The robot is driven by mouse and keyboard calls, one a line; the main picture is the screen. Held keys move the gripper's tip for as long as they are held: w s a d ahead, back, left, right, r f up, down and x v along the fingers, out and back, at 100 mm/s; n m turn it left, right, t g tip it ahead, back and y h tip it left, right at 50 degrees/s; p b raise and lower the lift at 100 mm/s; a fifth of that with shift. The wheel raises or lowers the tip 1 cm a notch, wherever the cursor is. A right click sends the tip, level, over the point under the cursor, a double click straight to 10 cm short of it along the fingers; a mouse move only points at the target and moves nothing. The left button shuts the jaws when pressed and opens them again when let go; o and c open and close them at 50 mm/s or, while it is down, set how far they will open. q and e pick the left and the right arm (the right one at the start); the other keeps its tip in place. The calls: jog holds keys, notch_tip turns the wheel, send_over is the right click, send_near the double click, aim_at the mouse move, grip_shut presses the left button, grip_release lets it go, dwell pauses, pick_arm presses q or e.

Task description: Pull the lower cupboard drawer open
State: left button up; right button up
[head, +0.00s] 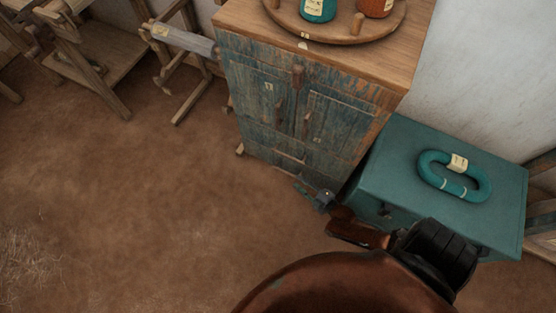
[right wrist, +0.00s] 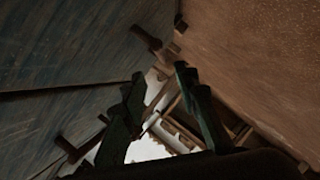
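The worn blue wooden cupboard (head: 268,92) stands against the wall in the head view. Its lower drawer (head: 275,145) is the low front strip under the doors and looks shut; its handle is hard to make out in this view. My right gripper (head: 316,198) is low by the cupboard's bottom right front. In the right wrist view its two dark fingers (right wrist: 162,100) are apart with nothing seen between them. The blue cupboard front (right wrist: 60,75) fills the left there, with wooden knobs (right wrist: 147,39) sticking out. I cannot tell whether the fingers touch one. My left gripper is out of view.
A teal chest (head: 400,150) with a teal yarn ring (head: 478,187) on it stands close to the right of the cupboard and my right arm. A round tray (head: 335,30) with jars is on top. Wooden frames (head: 95,75) stand at left. The floor in front is clear.

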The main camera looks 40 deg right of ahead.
aim_at(288, 173)
jog(key=shift+n+t, duration=0.3)
jog(key=shift+t, duration=0.1)
jog(key=w+f+b, duration=0.1)
jog(key=w, duration=0.1)
jog(key=w+f+b, duration=0.1)
jog(key=w+b, duration=0.1)
jog(key=w+f+b, duration=0.1)
jog(key=w, duration=0.2)
jog(key=shift+f, duration=0.2)
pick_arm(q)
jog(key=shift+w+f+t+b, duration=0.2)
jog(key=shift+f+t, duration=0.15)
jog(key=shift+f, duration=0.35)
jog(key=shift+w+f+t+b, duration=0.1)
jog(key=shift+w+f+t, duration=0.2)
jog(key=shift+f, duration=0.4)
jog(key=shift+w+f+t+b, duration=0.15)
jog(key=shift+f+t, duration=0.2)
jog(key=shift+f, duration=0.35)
pick_arm(e)
jog(key=shift+w, duration=0.75)
jog(key=shift+c, duration=0.2)
grip_shut()
